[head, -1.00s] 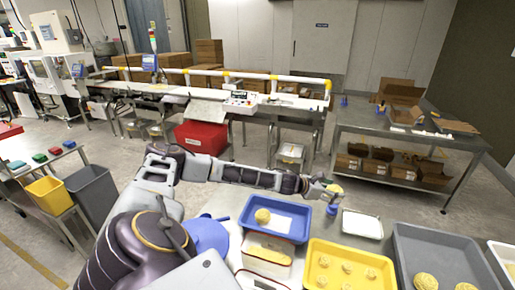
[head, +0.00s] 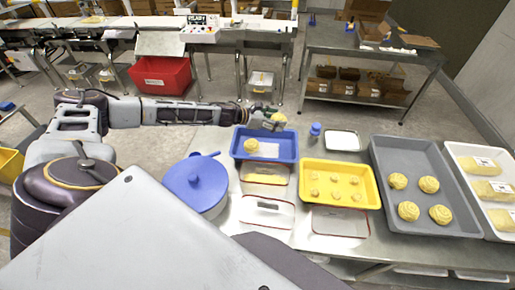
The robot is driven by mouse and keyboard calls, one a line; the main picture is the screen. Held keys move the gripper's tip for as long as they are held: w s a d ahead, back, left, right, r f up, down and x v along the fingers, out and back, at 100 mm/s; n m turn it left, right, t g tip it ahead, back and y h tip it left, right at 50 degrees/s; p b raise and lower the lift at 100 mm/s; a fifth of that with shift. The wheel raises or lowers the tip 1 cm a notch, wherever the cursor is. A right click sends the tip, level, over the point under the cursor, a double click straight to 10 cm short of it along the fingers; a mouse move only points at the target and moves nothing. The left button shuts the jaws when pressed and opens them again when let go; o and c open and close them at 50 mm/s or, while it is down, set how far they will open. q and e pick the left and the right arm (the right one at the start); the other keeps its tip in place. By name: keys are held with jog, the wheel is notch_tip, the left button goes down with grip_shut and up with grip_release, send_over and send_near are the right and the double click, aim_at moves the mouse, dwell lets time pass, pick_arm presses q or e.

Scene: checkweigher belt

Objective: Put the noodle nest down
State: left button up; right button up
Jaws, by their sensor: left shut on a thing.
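My left gripper (head: 270,119) is shut on a yellow noodle nest (head: 280,117) and holds it at the back edge of the blue tray (head: 287,149), seemingly above it. The fingers hide part of the nest, and its exact height is hard to tell. Another noodle nest (head: 251,146) lies in the left of the blue tray beside a white patch. The grey tray (head: 425,232) at the right holds several larger nests. My right gripper is not in view.
A yellow tray (head: 340,204) with several small pieces lies right of the blue tray. A blue pot (head: 197,184) stands left. A small blue object (head: 315,131) and a white tray (head: 343,140) are behind. A white bin (head: 457,151) with packs stands far right.

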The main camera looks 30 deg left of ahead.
pick_arm(q)
jog(key=shift+s+d, duration=0.1)
jog(key=shift+s, duration=0.25)
jog(key=shift+s+d+r+m+g+h, duration=0.2)
jog(key=shift+d+m+g+h, duration=0.1)
jog(key=shift+d+h, duration=0.15)
jog(key=shift+s+d, duration=0.25)
jog(key=shift+d, duration=0.2)
jog(key=shift+a, duration=0.1)
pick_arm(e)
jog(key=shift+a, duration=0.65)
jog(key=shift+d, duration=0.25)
pick_arm(q)
jog(key=shift+f, duration=0.4)
notch_tip(320, 180, down, 5)
jog(key=shift+f+b, duration=0.2)
jog(key=shift+b, duration=0.25)
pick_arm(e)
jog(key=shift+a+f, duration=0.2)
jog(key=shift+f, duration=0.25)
